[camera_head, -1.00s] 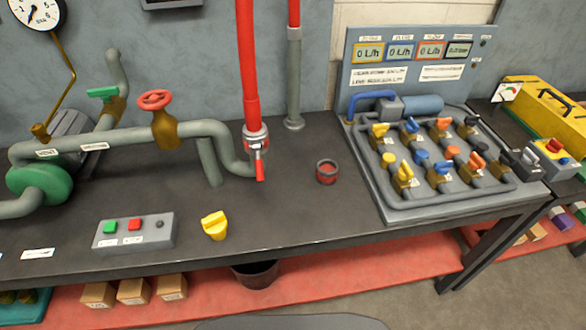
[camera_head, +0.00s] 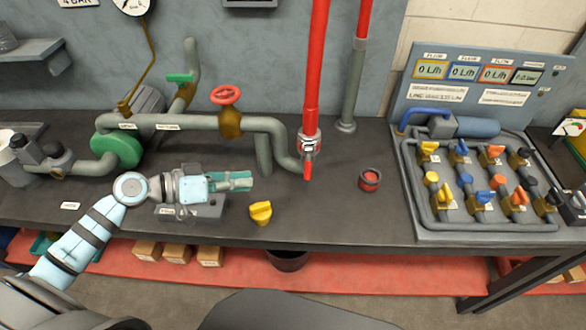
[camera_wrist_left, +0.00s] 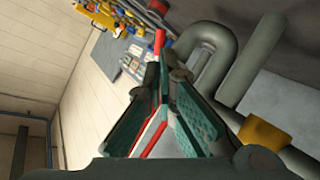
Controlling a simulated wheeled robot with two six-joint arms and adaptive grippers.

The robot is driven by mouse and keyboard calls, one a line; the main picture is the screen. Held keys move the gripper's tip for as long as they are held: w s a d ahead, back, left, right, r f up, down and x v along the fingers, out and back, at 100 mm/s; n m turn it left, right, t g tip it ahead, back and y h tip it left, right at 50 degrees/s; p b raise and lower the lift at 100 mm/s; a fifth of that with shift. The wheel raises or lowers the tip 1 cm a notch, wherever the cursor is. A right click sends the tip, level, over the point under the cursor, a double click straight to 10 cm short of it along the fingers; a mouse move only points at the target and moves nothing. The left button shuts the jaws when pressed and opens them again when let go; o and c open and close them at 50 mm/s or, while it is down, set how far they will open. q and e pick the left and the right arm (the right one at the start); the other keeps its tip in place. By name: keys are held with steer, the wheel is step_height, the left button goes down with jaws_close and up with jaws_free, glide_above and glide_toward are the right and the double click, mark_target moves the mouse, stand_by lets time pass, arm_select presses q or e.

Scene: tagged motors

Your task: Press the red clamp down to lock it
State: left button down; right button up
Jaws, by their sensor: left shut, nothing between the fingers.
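The red clamp (camera_head: 308,168) is a small red lever at the metal coupling (camera_head: 309,143), where the thick red hose (camera_head: 316,65) meets the grey pipe (camera_head: 270,124). In the head view the lever points downward; whether it is locked I cannot tell. My left gripper (camera_head: 249,181) is shut and empty, left of the clamp and apart from it, above the bench and pointing right. In the left wrist view its fingers (camera_wrist_left: 163,68) converge, with red parts showing beyond and between them; the clamp is not clearly made out there. My right gripper is not in view.
A yellow knob (camera_head: 261,212) and a red-topped round cup (camera_head: 370,180) stand on the bench (camera_head: 320,215). A button box (camera_head: 190,212) lies partly under my left gripper. The red valve wheel (camera_head: 226,95) is up left of the clamp. A valve panel (camera_head: 480,228) fills the right.

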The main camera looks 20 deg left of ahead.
arm_select(q)
steer(key=p, duration=0.2)
glide_toward(308, 165)
steer(key=w+d+f, duration=0.3)
steer(key=f, duration=0.1)
steer(key=shift+w+d, duration=0.1)
steer(key=shift+d, duration=0.45)
steer(key=shift+f+b, duration=0.15)
steer(key=shift+b, duration=0.25)
steer(key=w+m+t+b, duration=0.1)
steer(key=b, duration=0.5)
steer(key=shift+d+f+t+h, duration=0.1)
steer(key=shift+f+t+h, duration=0.2)
steer(key=shift+f, duration=0.1)
